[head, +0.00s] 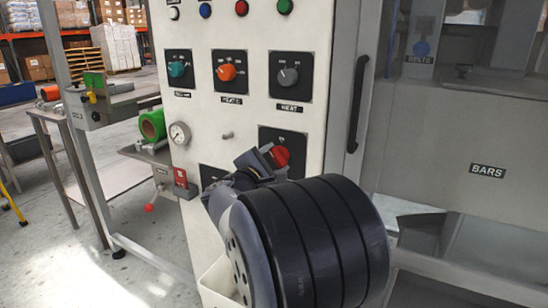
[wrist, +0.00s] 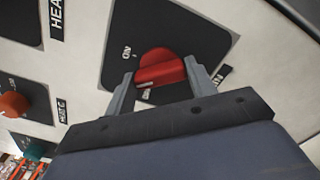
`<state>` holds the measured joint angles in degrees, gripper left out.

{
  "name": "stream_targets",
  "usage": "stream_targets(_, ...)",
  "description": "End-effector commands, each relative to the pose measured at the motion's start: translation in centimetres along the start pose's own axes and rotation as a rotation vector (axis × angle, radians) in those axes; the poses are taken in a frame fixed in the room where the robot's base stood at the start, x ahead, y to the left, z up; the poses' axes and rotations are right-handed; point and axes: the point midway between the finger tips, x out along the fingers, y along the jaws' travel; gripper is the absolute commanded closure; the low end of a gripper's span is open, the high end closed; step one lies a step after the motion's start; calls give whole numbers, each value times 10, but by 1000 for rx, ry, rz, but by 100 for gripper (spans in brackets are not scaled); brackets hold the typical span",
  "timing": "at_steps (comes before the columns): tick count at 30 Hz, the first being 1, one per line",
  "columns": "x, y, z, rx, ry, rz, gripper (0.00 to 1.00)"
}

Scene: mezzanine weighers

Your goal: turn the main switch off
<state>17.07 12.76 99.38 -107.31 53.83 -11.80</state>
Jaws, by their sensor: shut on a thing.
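The main switch is a red rotary knob (head: 281,157) on a black plate, low on the white control panel. In the wrist view the knob (wrist: 160,66) sits between the two grey fingers of my gripper (wrist: 160,82), which are shut on its sides. An "ON" mark shows at the upper left of the knob. Small white lettering below the knob is partly hidden and too small to read. In the head view my gripper (head: 268,160) reaches the knob, and my arm covers the lower part of its plate.
Above are a teal knob (head: 177,70), an orange knob (head: 227,72) and a grey knob (head: 288,76), with several buttons over them. A pressure gauge (head: 179,133) is at the left. A dark vertical handle (head: 358,104) stands right of the panel, beside a grey cabinet labelled BARS (head: 487,171).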

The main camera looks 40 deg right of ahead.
Motion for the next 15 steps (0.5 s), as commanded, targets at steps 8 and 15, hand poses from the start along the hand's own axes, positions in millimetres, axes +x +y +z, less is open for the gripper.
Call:
stream_targets(8,0,1,1,-265,1,-3,70)
stream_targets(15,0,2,2,-491,3,-2,70)
